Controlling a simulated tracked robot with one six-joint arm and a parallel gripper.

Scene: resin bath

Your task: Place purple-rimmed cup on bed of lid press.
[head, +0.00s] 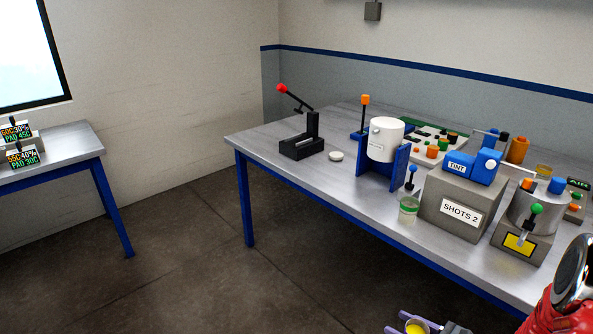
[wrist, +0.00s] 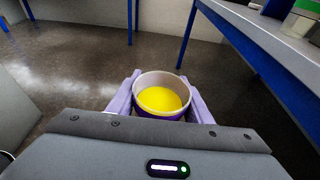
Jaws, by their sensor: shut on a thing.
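The cup (wrist: 162,98) holds yellow liquid and shows purple on its outside below a pale rim. My gripper (wrist: 160,78) is shut on it, with a lavender finger on each side, and the cup looks roughly upright. In the head view the cup (head: 416,327) and the lavender fingers show at the bottom edge, off the front of the steel table and below its top. The lid press (head: 302,148) is black, with a raised lever ending in a red knob, and stands at the table's far left end. Its bed looks empty.
A white lid (head: 336,156) lies right of the press. A white drum on a blue stand (head: 385,140), a green-banded cup (head: 408,209) and the SHOTS 2 box (head: 460,208) stand farther right on the steel table (head: 270,150). Bare tabletop lies before the press.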

